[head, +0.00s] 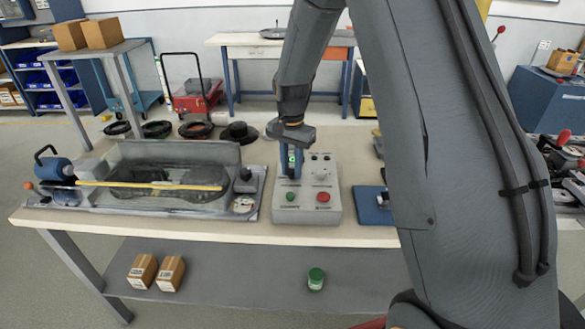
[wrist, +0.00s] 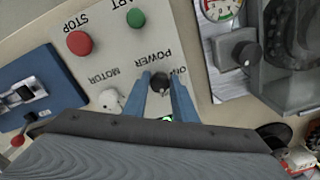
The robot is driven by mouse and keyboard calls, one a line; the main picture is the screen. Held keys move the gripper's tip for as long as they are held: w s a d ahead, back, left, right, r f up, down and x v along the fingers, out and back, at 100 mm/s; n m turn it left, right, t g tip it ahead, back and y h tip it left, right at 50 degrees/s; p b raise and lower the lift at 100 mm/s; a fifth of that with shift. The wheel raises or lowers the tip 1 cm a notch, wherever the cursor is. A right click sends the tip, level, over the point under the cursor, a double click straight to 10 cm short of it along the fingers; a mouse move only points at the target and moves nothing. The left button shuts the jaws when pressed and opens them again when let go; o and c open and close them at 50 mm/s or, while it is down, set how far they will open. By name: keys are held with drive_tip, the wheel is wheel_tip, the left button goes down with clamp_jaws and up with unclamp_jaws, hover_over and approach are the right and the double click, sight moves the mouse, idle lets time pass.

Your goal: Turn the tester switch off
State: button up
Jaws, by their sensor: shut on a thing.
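The tester's control box (head: 307,212) is a light grey panel on the workbench, with a green START button (head: 290,196) and a red STOP button (head: 323,197). In the wrist view the panel (wrist: 185,25) appears upside down, with the labels POWER and MOTOR. My gripper (wrist: 160,88) has its two blue fingers on either side of the black POWER knob (wrist: 160,80) and is shut on it. A pale MOTOR knob (wrist: 110,101) sits beside it. The knob's exact setting is hard to read. In the head view my gripper (head: 291,165) hides the POWER knob.
A clear-covered test rig (head: 165,185) with a yellow rod stands left of the box. A gauge (head: 243,204) sits between them. A blue plate (head: 375,207) lies to the right. Black rings (head: 157,129) lie at the bench's back. Small cartons (head: 143,270) sit on the lower shelf.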

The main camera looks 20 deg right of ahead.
sight(292, 170)
drive_tip(key=shift+w+d+r, duration=0.15)
drive_tip(key=shift+d, duration=0.05)
drive_tip(key=o, duration=1)
drive_tip(key=shift+d, duration=0.1)
drive_tip(key=shift+o, duration=0.2)
drive_tip(key=shift+a, duration=0.2)
drive_tip(key=shift+r+b, duration=1)
drive_tip(key=shift+r, duration=2.85)
drive_tip(key=s+f+n+t, duration=0.1)
drive_tip(key=s+f+n, duration=0.2)
drive_tip(key=s+n, duration=0.6)
drive_tip(key=s, duration=1.6)
drive_tip(key=shift+s+d+f, duration=0.2)
